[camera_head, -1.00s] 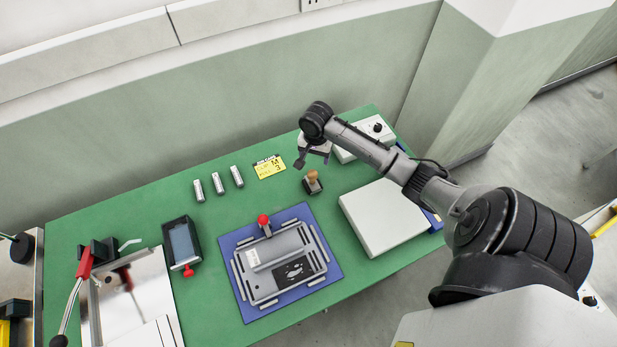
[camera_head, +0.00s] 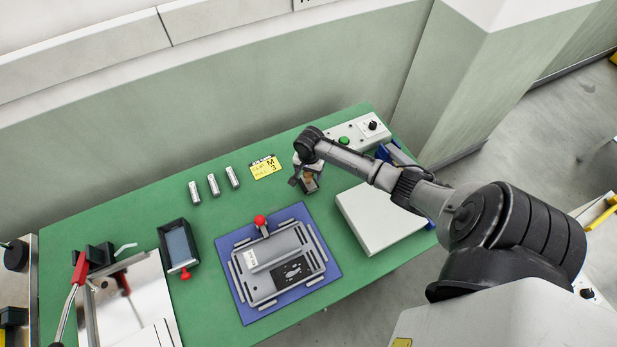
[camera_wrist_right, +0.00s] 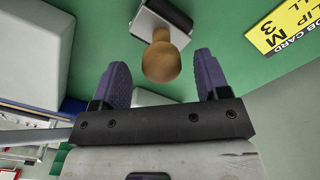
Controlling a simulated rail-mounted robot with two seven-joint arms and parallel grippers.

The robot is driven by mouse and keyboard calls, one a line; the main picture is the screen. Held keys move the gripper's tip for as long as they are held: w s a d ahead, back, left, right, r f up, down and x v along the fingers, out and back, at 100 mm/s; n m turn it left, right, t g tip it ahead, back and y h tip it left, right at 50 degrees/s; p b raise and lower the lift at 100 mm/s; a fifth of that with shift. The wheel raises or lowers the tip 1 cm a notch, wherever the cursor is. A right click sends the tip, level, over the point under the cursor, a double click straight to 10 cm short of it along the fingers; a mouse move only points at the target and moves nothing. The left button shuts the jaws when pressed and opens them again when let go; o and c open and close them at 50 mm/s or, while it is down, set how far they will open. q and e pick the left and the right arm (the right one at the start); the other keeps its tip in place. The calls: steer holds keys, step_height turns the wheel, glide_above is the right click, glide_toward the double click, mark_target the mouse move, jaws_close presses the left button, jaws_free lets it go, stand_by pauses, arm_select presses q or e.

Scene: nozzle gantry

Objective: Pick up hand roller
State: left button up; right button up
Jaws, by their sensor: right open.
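The hand roller (camera_head: 310,185) stands on the green table right below my right gripper (camera_head: 301,181), which partly hides it in the head view. In the right wrist view the hand roller (camera_wrist_right: 162,58) shows a rounded wooden handle, a pale metal frame and a dark roller part. My right gripper (camera_wrist_right: 160,80) is open, with its two purple-grey fingers on either side of the handle end. A gap shows on both sides, and nothing is held. My left gripper is not in view.
A yellow job card (camera_head: 266,168) and several metal cylinders (camera_head: 213,185) lie left of the roller. A pale flat box (camera_head: 378,220) is at right, a control box (camera_head: 358,133) behind. A blue mat (camera_head: 328,283) with a grey fixture (camera_head: 278,262) lies in front.

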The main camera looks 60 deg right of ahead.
steer(key=shift+a+f, duration=0.1)
steer(key=shift+f, duration=1.6)
jaws_close()
steer(key=shift+r, duration=0.1)
steer(key=shift+w+r, duration=0.1)
steer(key=shift+r, duration=0.35)
steer(key=r, duration=0.1)
steer(key=s+r, duration=0.1)
steer(key=r, duration=0.1)
steer(key=shift+r, duration=0.3)
steer(key=s+d+r, duration=0.3)
steer(key=s+r, duration=0.3)
steer(key=s, duration=0.4)
steer(key=shift+s+r+p, duration=0.15)
steer(key=shift+r+p, duration=0.05)
steer(key=shift+p, duration=0.25)
